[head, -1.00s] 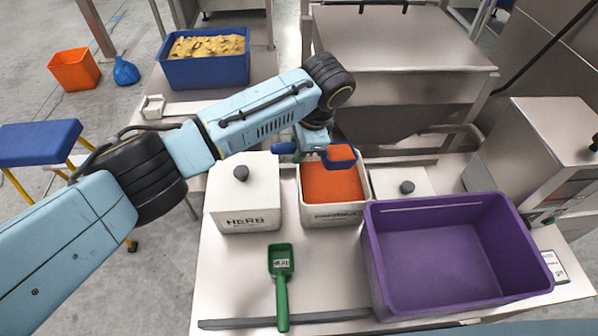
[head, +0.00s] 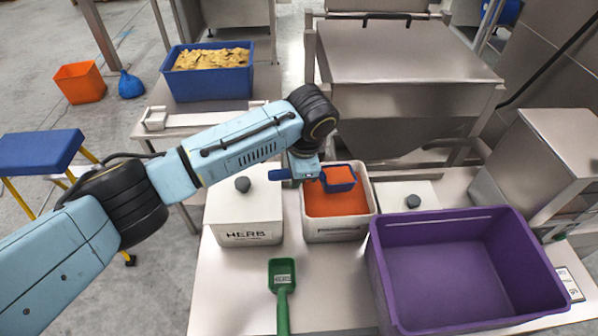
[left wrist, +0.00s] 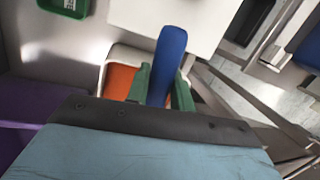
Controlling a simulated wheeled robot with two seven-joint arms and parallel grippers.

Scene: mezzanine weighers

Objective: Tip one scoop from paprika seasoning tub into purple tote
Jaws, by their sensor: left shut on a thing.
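The open paprika tub (head: 334,231) is white and holds orange-red seasoning (head: 330,203). My left gripper (head: 304,170) is over the tub's back left part, shut on the handle of a blue scoop (head: 339,186). The empty purple tote (head: 455,270) stands to the right of the tub, nearer to me. My right gripper is not in view.
A lidded white HERB tub (head: 247,222) stands left of the paprika tub. A green scoop (head: 282,285) lies in front. Another lidded tub (head: 408,197) is behind the tote. A steel machine (head: 405,60) stands behind the bench.

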